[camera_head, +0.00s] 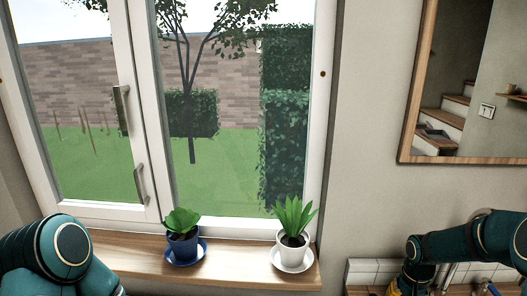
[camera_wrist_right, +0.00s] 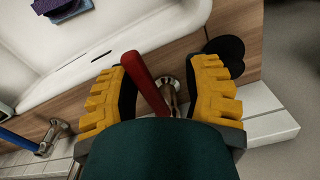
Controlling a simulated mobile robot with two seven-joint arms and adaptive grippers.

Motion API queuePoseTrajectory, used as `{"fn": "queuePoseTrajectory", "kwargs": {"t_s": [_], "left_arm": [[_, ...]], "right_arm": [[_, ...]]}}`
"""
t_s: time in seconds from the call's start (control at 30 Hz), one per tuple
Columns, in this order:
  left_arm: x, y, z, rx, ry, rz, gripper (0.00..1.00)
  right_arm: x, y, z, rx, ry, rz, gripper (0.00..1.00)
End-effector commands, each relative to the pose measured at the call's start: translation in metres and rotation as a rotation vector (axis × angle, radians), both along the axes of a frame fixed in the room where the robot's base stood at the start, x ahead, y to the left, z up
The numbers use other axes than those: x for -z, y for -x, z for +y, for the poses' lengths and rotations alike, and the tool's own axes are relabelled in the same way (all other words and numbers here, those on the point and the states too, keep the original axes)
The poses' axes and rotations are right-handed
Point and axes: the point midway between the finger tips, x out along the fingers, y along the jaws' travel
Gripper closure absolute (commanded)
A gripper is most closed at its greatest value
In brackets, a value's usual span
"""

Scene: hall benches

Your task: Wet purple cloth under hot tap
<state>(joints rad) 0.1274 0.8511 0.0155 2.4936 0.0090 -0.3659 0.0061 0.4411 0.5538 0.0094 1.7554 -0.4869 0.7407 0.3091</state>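The purple cloth (camera_wrist_right: 72,11) lies in the white basin (camera_wrist_right: 150,22) at the top left of the right wrist view, cut off by the frame edge. A tap with a red handle (camera_wrist_right: 140,76) stands on a metal base (camera_wrist_right: 170,88) near the basin's edge. My right gripper (camera_wrist_right: 163,72) is open, its yellow fingers on either side of the red handle. The handle is close to the left finger; I cannot tell whether they touch. In the head view, part of my right gripper (camera_head: 398,286) shows at the bottom edge.
A tap with a blue handle (camera_wrist_right: 18,140) is at the left of the wrist view. A black rounded thing (camera_wrist_right: 228,50) is beside the right finger. In the head view, a blue pot (camera_head: 183,245) and a white pot (camera_head: 291,252) with plants stand on the wooden windowsill (camera_head: 230,262).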

Motion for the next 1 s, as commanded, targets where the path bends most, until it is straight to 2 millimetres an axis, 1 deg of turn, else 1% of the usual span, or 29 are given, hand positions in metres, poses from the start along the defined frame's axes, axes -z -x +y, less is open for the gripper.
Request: {"fn": "queuePoseTrajectory", "kwargs": {"t_s": [0.43,0.8,1.0], "left_arm": [[0.002,0.0,0.0,0.0,0.0,0.0,1.0],[0.013,0.0,0.0,0.0,0.0,0.0,1.0],[0.013,0.0,0.0,0.0,0.0,0.0,1.0]], "right_arm": [[0.0,-0.002,0.003,0.037,0.0,0.0,0.52],[0.0,-0.01,0.016,0.272,0.0,0.0,0.52],[0.0,-0.011,0.018,0.319,0.0,0.0,0.52]]}}
